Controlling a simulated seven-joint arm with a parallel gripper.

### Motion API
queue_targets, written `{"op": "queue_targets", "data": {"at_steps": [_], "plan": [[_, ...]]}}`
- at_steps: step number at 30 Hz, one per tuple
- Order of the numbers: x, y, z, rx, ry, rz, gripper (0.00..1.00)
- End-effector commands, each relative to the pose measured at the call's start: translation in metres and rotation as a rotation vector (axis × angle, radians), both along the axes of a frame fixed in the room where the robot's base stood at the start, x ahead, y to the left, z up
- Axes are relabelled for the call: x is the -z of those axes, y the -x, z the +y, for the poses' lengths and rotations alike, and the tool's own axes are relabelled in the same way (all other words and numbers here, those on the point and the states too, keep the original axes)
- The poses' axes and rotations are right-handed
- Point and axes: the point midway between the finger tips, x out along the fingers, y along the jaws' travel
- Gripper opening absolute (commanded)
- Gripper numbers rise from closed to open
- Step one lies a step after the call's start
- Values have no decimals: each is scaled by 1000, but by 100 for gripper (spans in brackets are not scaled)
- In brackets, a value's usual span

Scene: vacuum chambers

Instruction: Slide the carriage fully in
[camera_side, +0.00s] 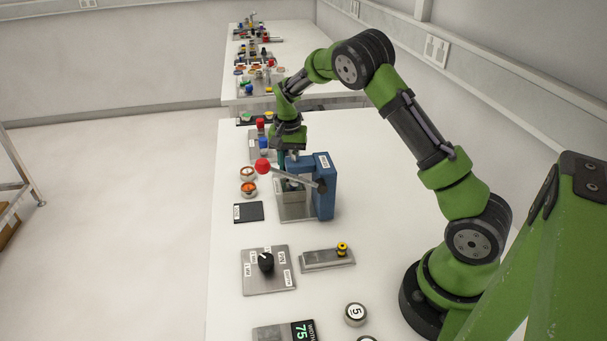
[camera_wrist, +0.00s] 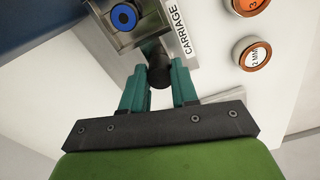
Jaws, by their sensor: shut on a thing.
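The carriage (camera_wrist: 137,28) is a grey metal slide with a white label reading CARRIAGE and a blue round part on top. In the wrist view my gripper (camera_wrist: 159,84) has its teal fingers closed around the dark knob (camera_wrist: 155,73) at the carriage's near end. In the side view my gripper (camera_side: 286,157) points down behind the blue press-like body (camera_side: 325,190). The lever with the red ball (camera_side: 262,166) crosses in front of it. The carriage is mostly hidden there, and how far in it sits cannot be told.
Two round orange-rimmed pieces (camera_side: 248,181) stand left of the blue body, and a dark pad (camera_side: 248,212) lies nearer. A dial plate (camera_side: 268,270) and a metal block with a yellow knob (camera_side: 327,258) are in front. The table's left strip is bare.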

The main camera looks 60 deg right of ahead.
Motion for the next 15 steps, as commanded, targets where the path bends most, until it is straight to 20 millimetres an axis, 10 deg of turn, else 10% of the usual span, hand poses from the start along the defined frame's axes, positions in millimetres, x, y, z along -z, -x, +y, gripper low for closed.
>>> {"op": "queue_targets", "data": {"at_steps": [11, 12, 15], "plan": [[-1, 5, 5, 0, -1, -3, 0], [-1, 5, 5, 0, -1, -3, 32], [-1, 5, 5, 0, -1, -3, 47]]}}
